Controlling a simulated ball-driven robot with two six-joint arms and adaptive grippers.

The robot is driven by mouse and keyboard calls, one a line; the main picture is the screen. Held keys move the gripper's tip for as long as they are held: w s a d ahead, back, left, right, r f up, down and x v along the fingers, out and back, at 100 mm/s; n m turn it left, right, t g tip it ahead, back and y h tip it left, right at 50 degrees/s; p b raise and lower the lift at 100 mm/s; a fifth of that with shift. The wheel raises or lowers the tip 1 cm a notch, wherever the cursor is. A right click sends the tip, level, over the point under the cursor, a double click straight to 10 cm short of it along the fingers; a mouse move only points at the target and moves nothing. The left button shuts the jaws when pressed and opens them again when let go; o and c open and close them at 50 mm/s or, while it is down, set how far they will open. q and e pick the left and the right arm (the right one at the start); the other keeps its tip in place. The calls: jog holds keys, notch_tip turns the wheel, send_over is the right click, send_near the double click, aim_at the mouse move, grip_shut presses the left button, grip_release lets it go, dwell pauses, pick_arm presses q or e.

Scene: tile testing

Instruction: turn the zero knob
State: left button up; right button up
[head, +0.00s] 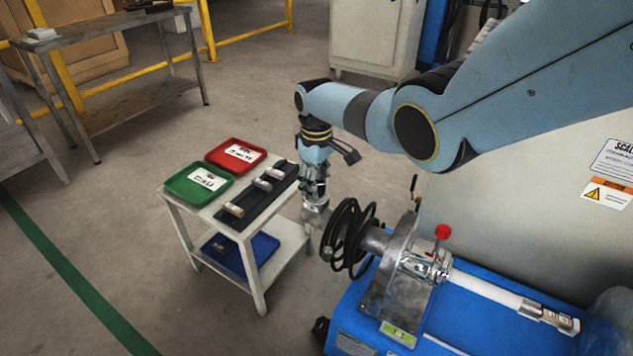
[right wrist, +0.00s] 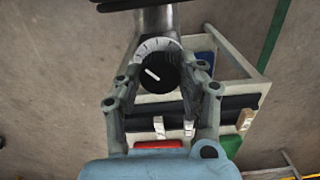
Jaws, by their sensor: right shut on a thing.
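The zero knob (right wrist: 158,73) is black with a white pointer line, set on a pale dial with tick marks, in the right wrist view. My right gripper (right wrist: 160,82) has one finger on each side of the knob and is shut on it. In the head view my right gripper (head: 314,187) points down at a small silver housing (head: 317,209) beside the black coiled hose; the knob itself is hidden there by the gripper. My left gripper is not in view.
A small cart (head: 177,208) stands left of the gripper, with a green tray (head: 190,196), a red tray (head: 217,155) and a black holder with several pieces. A blue machine (head: 480,318) with a red-knobbed lever (head: 442,232) stands to the right. The floor at left is open.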

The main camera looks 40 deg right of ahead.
dwell(0.3)
jog(key=o, duration=1.2)
jog(key=shift+r, duration=0.1)
notch_tip(320, 180, up, 12)
jog(key=shift+f, duration=0.1)
